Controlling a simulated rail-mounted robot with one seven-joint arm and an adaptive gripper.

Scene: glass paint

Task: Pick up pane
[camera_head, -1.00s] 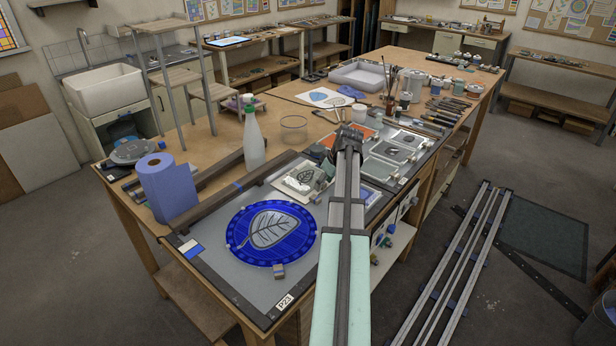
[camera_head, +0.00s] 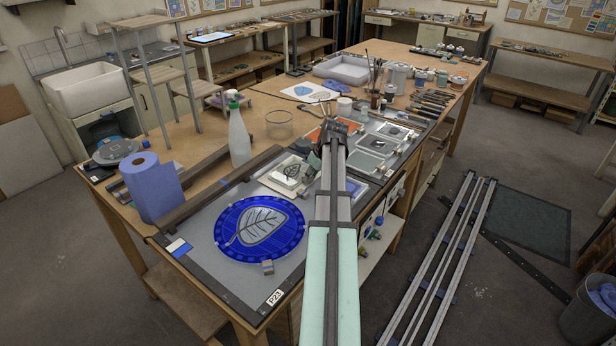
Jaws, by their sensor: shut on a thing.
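My gripper (camera_head: 333,130) is over the right part of the bench, at the far end of my outstretched arm, beside an orange pane (camera_head: 313,136). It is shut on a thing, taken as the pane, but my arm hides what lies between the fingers. Framed panes (camera_head: 376,146) in grey and pale tones lie just right of the gripper. A round blue glass piece with a leaf shape (camera_head: 260,229) lies on the grey board nearer to me. A smaller pale leaf pane (camera_head: 291,171) lies beyond it.
A spray bottle (camera_head: 238,135), a blue paper roll (camera_head: 151,187) and a clear glass bowl (camera_head: 279,124) stand to the left on the bench. Brushes in a pot (camera_head: 377,97), jars and a white tray (camera_head: 342,69) stand farther back. Metal rails (camera_head: 438,263) lie right of the bench.

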